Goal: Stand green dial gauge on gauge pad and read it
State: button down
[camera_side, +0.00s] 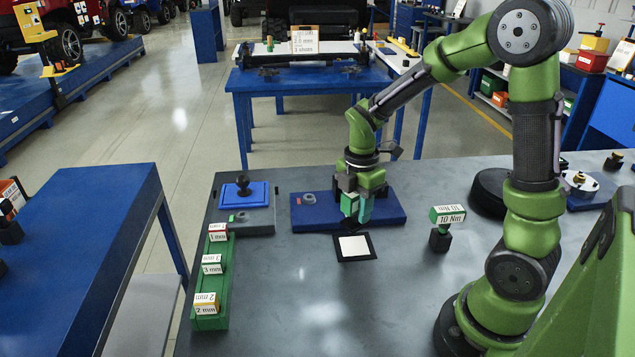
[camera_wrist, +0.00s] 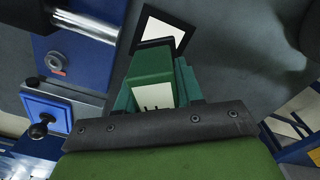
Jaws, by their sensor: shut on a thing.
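My gripper (camera_side: 356,208) points down near the middle of the grey bench, with its teal fingers closed. In the wrist view a green block with a white lettered face (camera_wrist: 153,75), apparently the green dial gauge, is held between the fingers. In the side view the fingers mostly hide it; a dark part shows below them. The gauge pad, a white square with a black border (camera_side: 354,247), lies flat just in front of and below the gripper. It also shows in the wrist view (camera_wrist: 160,31), partly covered by the block. I cannot tell whether the block touches the pad.
A blue plate (camera_side: 390,204) lies behind the gripper. A blue box with a black knob (camera_side: 243,193) and a green rack (camera_side: 212,282) with labelled blocks stand left. A green 10 Nm block (camera_side: 447,215) on a dark stand is right. The bench front is clear.

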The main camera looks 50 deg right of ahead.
aim_at(356, 220)
notch_tip(356, 220, down, 7)
jog(key=shift+r, duration=0.2)
jog(key=shift+f, duration=0.1)
jog(key=c, duration=0.7)
grip_release()
jog(key=shift+f, duration=0.1)
notch_tip(356, 220, up, 12)
jog(key=shift+r, duration=0.2)
jog(key=shift+s+a+r+m+t+y, duration=0.35)
jog(key=shift+s+a+r+m+t, duration=1.05)
jog(key=shift+m, duration=1.85)
jog(key=shift+s+a+r+m+t+y, duration=0.3)
jog(key=shift+s+a+r+m+t, duration=1.1)
jog(key=shift+m, duration=1.9)
jog(key=shift+s+a+r+m+t+y, duration=0.35)
jog(key=shift+s+a+r+m+t, duration=0.45)
jog(key=shift+s+a+r+m, duration=1.8)
